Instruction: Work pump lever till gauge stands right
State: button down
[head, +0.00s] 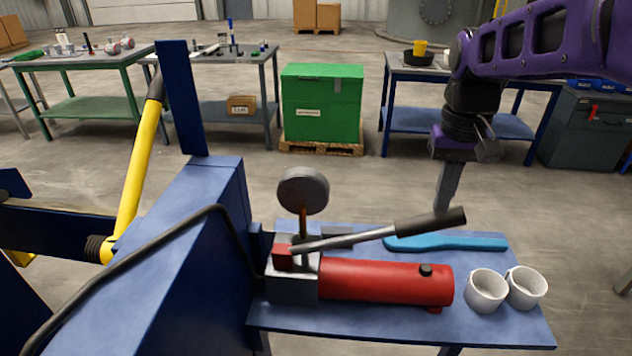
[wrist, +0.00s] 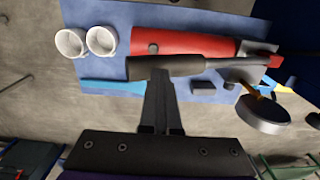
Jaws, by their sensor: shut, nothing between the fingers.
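The red hand pump (head: 385,282) lies on a blue shelf. Its lever (head: 432,222), a grey rod with a dark grip, slopes gently up to the right above the red cylinder. The round gauge (head: 303,191) stands on the pump's block; its dial face cannot be read in either view. My gripper (head: 444,208) is shut and empty, pointing down at the far side of the lever grip. In the wrist view the fingertips (wrist: 162,76) reach the edge of the lever grip (wrist: 165,67); I cannot tell whether they touch. The gauge (wrist: 262,114) is right of them.
Two white cups (head: 486,290) stand at the shelf's right end. A blue tool (head: 445,244) lies behind the pump. A blue press frame (head: 205,210) with a yellow lever (head: 140,165) and black hose is at left. Open floor lies behind, before the green box (head: 322,103) and benches.

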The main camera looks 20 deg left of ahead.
dwell(1.7)
notch_tip(320, 180, down, 10)
jog(key=d+b, duration=0.1)
jog(key=b, duration=0.5)
jog(key=r+p, duration=0.4)
jog(key=r, duration=0.1)
jog(key=r+p, duration=0.2)
jog(key=r, duration=0.1)
jog(key=shift+a+p, duration=0.3)
jog(key=shift+a, duration=0.05)
jog(key=shift+a+r+b, duration=0.15)
jog(key=shift+r+b, duration=0.15)
jog(key=shift+r, duration=0.7)
jog(key=shift+f, duration=0.1)
